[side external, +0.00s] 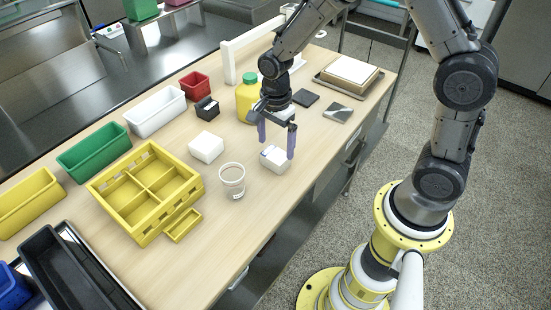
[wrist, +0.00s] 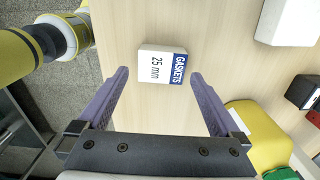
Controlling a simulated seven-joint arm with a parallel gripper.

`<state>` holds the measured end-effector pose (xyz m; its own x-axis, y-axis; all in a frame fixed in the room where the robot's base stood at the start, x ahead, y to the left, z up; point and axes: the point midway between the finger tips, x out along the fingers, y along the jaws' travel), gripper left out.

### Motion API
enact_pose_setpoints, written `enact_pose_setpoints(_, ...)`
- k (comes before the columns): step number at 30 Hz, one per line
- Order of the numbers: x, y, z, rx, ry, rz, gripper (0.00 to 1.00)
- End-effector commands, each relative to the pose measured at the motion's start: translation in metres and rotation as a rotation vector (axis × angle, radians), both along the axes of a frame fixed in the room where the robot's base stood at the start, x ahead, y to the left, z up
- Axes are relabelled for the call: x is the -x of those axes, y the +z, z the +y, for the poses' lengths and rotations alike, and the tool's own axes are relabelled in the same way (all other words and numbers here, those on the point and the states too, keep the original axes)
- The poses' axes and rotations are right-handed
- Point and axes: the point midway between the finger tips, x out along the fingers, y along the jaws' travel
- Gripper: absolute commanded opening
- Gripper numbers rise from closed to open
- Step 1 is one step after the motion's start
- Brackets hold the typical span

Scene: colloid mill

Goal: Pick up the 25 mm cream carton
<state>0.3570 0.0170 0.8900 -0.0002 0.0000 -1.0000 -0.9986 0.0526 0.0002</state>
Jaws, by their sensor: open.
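The 25 mm carton (side external: 275,160) is a small white to cream box on the wooden table. In the wrist view the carton (wrist: 160,66) shows the print "25 mm" and a blue band reading "GASKETS". My gripper (side external: 277,150) is open and empty, pointing down over the carton. In the wrist view the fingertips of my gripper (wrist: 159,75) stand to either side of the carton, with a gap on both sides. Whether the tips are down at the carton's height I cannot tell.
A second white box (side external: 206,148) stands to the left. A clear cup (side external: 232,182) is near the front edge, close to the carton. A yellow bottle (side external: 246,100) with a green cap stands behind my gripper. A yellow divided crate (side external: 148,236) is at left.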

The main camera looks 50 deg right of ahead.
Motion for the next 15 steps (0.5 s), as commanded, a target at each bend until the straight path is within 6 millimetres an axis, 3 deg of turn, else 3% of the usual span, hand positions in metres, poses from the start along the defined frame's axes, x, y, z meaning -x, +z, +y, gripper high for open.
enact_pose_setpoints(9,-0.002,-0.041,-0.002,0.000,0.000,0.003,1.00)
enact_pose_setpoints(15,-0.003,-0.051,-0.002,0.000,0.000,-0.001,1.00)
